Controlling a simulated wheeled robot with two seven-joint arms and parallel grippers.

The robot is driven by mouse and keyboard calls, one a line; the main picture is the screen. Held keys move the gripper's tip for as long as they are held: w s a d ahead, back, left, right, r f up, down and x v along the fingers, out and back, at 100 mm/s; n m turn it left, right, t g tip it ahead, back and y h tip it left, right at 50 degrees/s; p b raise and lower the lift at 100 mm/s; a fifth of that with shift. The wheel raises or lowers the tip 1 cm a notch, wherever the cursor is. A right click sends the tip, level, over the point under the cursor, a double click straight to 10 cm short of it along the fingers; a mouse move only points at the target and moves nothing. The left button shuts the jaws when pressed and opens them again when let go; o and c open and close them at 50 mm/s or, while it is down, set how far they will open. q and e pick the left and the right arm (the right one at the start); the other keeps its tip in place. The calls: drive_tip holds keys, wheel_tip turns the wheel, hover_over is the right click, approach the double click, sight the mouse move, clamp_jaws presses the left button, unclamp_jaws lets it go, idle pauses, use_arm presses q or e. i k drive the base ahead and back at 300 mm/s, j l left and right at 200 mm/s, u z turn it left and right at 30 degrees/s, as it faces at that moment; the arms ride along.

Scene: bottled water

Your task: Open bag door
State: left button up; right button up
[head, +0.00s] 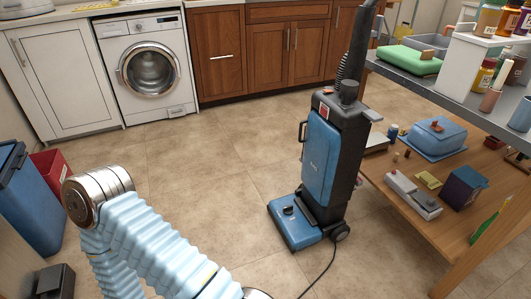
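An upright vacuum cleaner (338,120) stands on the tiled floor right of centre, dark grey with a blue base. Its blue bag door (320,160) covers the front of the body and looks closed. A dark handle shows on the left side of the body. An arm of mine with a pale blue ribbed sleeve is in the lower left, apart from the vacuum. Neither of my grippers is in view.
A wooden table with a lower shelf (408,212) holding boxes and a blue container (436,138) stands close right of the vacuum. A power cord (322,272) runs along the floor. A blue bin (30,200) is at the left. Floor between is clear.

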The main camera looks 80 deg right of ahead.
sight(323, 143)
drive_tip(key=z, duration=3)
